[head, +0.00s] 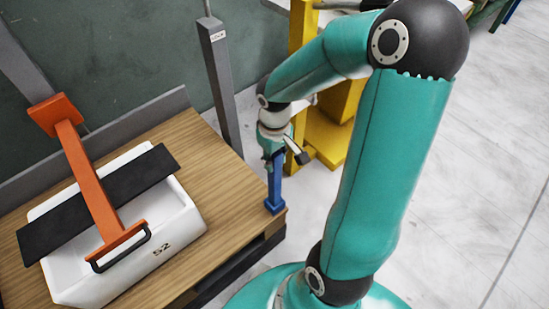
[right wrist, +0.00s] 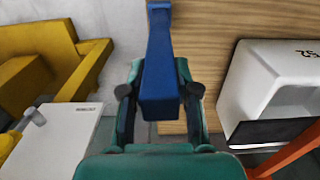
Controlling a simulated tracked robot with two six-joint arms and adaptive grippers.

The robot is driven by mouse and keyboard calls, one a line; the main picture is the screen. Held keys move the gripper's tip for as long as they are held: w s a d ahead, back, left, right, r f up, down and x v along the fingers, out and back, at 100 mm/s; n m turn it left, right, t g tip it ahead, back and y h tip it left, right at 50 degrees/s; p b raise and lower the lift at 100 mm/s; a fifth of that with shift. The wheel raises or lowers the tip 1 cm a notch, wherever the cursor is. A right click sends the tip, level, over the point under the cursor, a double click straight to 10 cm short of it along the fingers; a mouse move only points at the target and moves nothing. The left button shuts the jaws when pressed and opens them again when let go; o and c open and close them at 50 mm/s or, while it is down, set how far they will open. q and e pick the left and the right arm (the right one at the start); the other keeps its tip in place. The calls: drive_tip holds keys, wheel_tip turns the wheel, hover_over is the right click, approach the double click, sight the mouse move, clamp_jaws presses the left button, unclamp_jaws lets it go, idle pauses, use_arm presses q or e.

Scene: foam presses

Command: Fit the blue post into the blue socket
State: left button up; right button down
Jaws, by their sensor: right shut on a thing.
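The blue post (head: 275,181) stands about upright at the right corner of the wooden table, below my right gripper (head: 274,154). My right gripper is shut on the blue post near its upper end. In the right wrist view the post (right wrist: 159,85) runs between the two fingers of the gripper (right wrist: 158,97). A wider blue part (head: 275,206) shows at the post's lower end, at the table corner. I cannot tell whether this is the blue socket or the post's own foot, nor whether the post is seated. My left gripper is not in view.
A white box (head: 179,222) marked 52 sits on the wooden table (head: 215,165), with a black plate and an orange handled arm (head: 90,185) over it. A grey post (head: 220,85) stands behind the table. Yellow frames (head: 325,140) stand behind my right arm.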

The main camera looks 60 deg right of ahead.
drive_tip(key=shift+f+b, duration=0.75)
drive_tip(key=shift+f, duration=0.15)
drive_tip(key=c, duration=0.8)
unclamp_jaws()
drive_tip(key=shift+o, duration=0.2)
drive_tip(key=shift+r, duration=0.1)
wheel_tip(320, 180, up, 12)
drive_tip(key=shift+f, duration=0.1)
